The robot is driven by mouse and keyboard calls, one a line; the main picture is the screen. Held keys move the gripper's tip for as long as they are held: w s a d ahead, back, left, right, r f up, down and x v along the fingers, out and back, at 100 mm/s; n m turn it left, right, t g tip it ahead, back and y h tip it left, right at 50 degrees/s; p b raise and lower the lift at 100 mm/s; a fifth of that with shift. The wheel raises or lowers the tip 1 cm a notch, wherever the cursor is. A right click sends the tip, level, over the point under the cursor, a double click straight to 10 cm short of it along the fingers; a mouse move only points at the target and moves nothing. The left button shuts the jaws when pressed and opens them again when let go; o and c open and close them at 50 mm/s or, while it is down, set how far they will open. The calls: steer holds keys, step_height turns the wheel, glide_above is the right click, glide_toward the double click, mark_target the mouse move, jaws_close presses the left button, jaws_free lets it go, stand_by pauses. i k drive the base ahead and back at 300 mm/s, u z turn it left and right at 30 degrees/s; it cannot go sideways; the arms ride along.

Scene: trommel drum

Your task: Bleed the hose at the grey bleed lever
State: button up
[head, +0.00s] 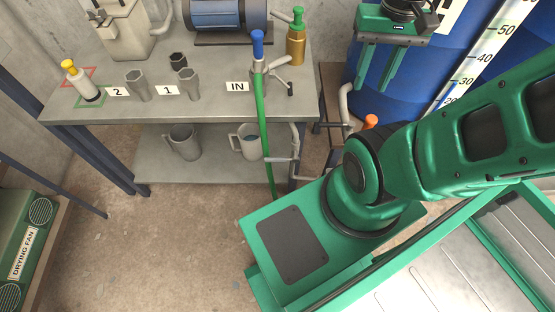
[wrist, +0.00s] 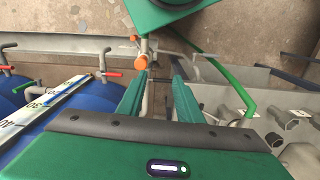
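The green hose (head: 262,125) hangs from a fitting with a blue top (head: 257,45) beside the IN label (head: 237,86) and runs down past the bench's front. A grey lever-like arm (head: 277,63) sticks out right of that fitting. A grey pipe piece (head: 283,159) sits lower, by the bench leg. I cannot tell which grey part is the bleed lever. The hose (wrist: 238,75) also curves through the right of the wrist view. My gripper (head: 373,86) is open and empty, right of the bench before the blue drums; its fingers (wrist: 158,90) are apart.
An orange-capped pipe (wrist: 142,62) stands beyond my fingers. Blue drums (head: 355,70) with a white scale (head: 478,68) stand at the right. The bench (head: 210,107) carries grey cups, a motor (head: 228,14) and a brass bottle (head: 296,45).

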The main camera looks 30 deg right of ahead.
mark_target(275, 160)
steer(key=z, duration=1.35)
steer(key=k, duration=1.5)
steer(key=u, duration=1.5)
steer(key=i, duration=1)
steer(key=z, duration=0.05)
